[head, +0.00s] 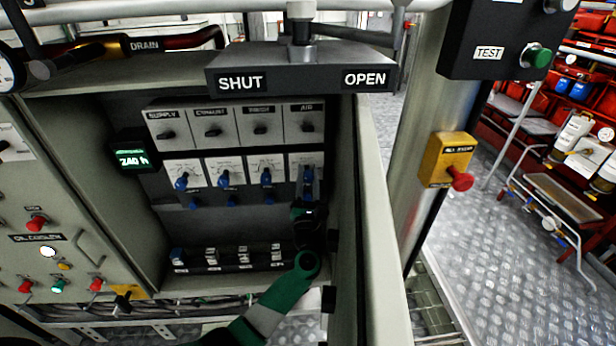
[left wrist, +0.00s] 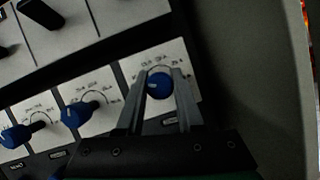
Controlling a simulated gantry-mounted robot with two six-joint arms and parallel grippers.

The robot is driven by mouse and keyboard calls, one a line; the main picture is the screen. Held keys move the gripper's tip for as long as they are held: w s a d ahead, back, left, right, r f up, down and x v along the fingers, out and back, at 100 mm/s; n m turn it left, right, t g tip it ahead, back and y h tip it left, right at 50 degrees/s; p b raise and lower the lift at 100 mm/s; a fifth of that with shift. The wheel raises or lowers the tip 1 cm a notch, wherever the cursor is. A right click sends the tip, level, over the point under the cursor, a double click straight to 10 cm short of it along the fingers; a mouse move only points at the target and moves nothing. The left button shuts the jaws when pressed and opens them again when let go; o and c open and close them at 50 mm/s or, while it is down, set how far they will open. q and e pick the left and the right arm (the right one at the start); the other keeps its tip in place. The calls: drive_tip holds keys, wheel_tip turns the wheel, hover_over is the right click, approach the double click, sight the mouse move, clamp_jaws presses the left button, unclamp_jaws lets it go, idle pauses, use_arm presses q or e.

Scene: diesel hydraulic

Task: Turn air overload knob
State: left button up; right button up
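The air overload knob (left wrist: 158,84) is the blue knob at the right end of the lower row, on a white dial plate (left wrist: 186,61). It lies in the column below the upper plate labelled AIR (head: 304,125) in the head view. My left gripper (left wrist: 160,78) has one finger on each side of this knob. Thin gaps seem to show between fingers and knob, so the gripper looks open around it. In the head view, my left gripper (head: 308,188) reaches up into the cabinet from below and partly hides the knob. My right gripper is not in view.
Other blue knobs (head: 224,178) sit in the row to the left. Black switches (head: 260,130) are above and a row of small breakers (head: 212,256) is below. The open cabinet door (head: 376,220) stands close on the right. A SHUT/OPEN bar (head: 300,72) hangs across the top.

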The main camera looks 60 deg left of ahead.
use_arm(q)
clamp_jaws()
